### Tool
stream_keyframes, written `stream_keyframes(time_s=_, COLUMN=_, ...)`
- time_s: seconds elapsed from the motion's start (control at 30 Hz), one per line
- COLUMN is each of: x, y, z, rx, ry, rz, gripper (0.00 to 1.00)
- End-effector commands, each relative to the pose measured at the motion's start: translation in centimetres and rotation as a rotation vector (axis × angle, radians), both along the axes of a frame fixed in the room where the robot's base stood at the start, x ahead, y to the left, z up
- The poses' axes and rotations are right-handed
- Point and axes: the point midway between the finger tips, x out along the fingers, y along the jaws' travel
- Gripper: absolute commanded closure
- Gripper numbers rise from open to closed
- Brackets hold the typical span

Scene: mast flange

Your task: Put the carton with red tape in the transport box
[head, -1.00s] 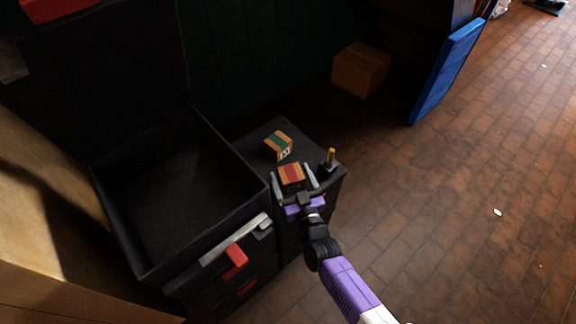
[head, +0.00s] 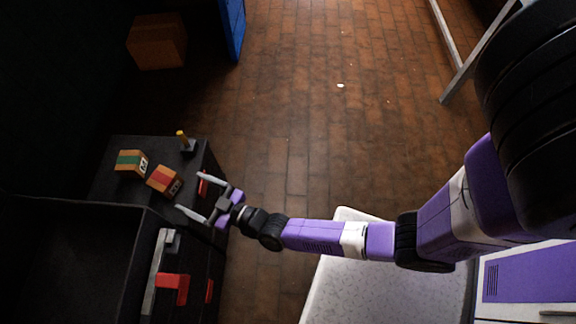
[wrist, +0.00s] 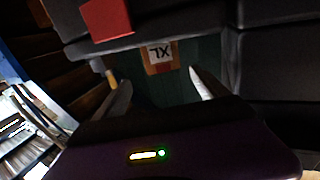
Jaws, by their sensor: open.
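The carton with red tape (head: 165,180) sits on a black stand (head: 108,192), its dark-printed label side facing my gripper. My gripper (head: 189,192) is open and empty. Its fingertips are just short of the carton, at the stand's right edge. In the wrist view the carton (wrist: 160,54), with an XL label, shows ahead between the open fingers (wrist: 163,90). The transport box (head: 148,240) is taken to be the large black open box at lower left. Its inside is dark and only partly in view.
A carton with green tape (head: 131,163) stands left of the red-taped one. A yellow-topped peg (head: 183,137) stands at the stand's back right. A red latch (head: 174,287) is on the box's side. A brown box (head: 157,42) lies on the floor behind.

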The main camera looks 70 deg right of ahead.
Motion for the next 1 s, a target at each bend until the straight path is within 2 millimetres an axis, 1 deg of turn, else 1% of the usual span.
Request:
stream_keyframes(time_s=0.03, x=-1.9, y=-0.6, z=0.0, rx=-0.005, ry=0.011, rz=0.007, gripper=0.17)
stream_keyframes(time_s=0.07, x=-3.1, y=-0.8, z=0.3, rx=-0.009, ry=0.017, rz=0.012, gripper=0.17)
stream_keyframes(time_s=0.13, x=-6.1, y=-1.4, z=1.0, rx=-0.015, ry=0.032, rz=0.028, gripper=0.17)
stream_keyframes(time_s=0.17, x=-7.5, y=-1.6, z=1.4, rx=-0.017, ry=0.038, rz=0.035, gripper=0.17)
stream_keyframes(time_s=0.2, x=-9.3, y=-1.7, z=2.0, rx=-0.019, ry=0.05, rz=0.045, gripper=0.17)
stream_keyframes(time_s=0.27, x=-11.9, y=-1.9, z=3.1, rx=-0.021, ry=0.066, rz=0.057, gripper=0.17)
stream_keyframes(time_s=0.3, x=-13.6, y=-1.9, z=4.0, rx=-0.023, ry=0.077, rz=0.064, gripper=0.17)
stream_keyframes(time_s=0.37, x=-16.1, y=-1.9, z=5.3, rx=-0.023, ry=0.096, rz=0.073, gripper=0.17)
stream_keyframes(time_s=0.4, x=-17.7, y=-1.8, z=6.3, rx=-0.022, ry=0.108, rz=0.078, gripper=0.17)
stream_keyframes(time_s=0.47, x=-20.0, y=-1.7, z=8.0, rx=-0.021, ry=0.127, rz=0.084, gripper=0.17)
stream_keyframes(time_s=0.5, x=-21.4, y=-1.5, z=9.1, rx=-0.019, ry=0.142, rz=0.087, gripper=0.17)
stream_keyframes(time_s=0.57, x=-23.4, y=-1.3, z=11.0, rx=-0.016, ry=0.161, rz=0.089, gripper=0.17)
stream_keyframes(time_s=0.6, x=-24.6, y=-1.1, z=12.4, rx=-0.012, ry=0.175, rz=0.09, gripper=0.17)
stream_keyframes(time_s=0.67, x=-26.3, y=-0.8, z=14.4, rx=-0.007, ry=0.196, rz=0.088, gripper=0.17)
stream_keyframes(time_s=0.7, x=-27.2, y=-0.7, z=15.7, rx=-0.003, ry=0.207, rz=0.086, gripper=0.17)
stream_keyframes(time_s=0.8, x=-28.9, y=-0.3, z=18.7, rx=0.005, ry=0.233, rz=0.078, gripper=0.17)
stream_keyframes(time_s=0.9, x=-29.8, y=-0.1, z=20.8, rx=0.011, ry=0.251, rz=0.071, gripper=0.17)
stream_keyframes(time_s=1.0, x=-30.3, y=0.0, z=22.1, rx=0.015, ry=0.261, rz=0.066, gripper=0.16)
